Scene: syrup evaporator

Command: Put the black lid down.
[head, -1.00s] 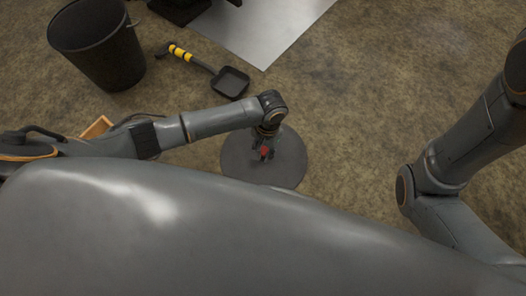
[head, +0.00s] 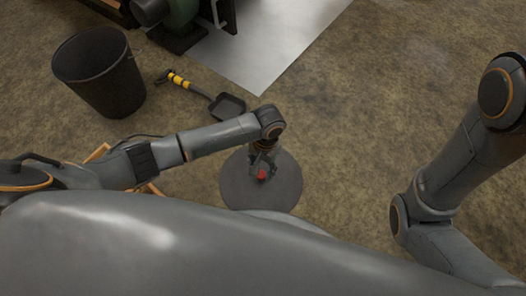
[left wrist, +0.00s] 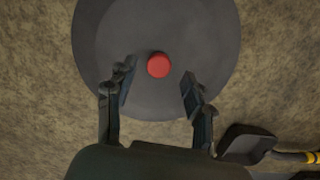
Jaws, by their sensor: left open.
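The black lid (head: 236,186) is a dark round disc with a red knob (head: 261,175) at its middle. It lies flat on the brown floor, knob up, and it also shows in the left wrist view (left wrist: 205,45). My left gripper (head: 262,166) is above the lid, pointing down, with its fingers spread. In the left wrist view the red knob (left wrist: 159,65) shows between the open fingers, clear of both. My right arm shows at the right, but its gripper is outside the views.
A black bin (head: 100,72) stands at the upper left. A black shovel with a yellow-banded handle (head: 227,106) lies on the floor beyond the lid. A pale metal sheet (head: 270,50) and dark machinery (head: 180,22) are at the back. Floor right of the lid is clear.

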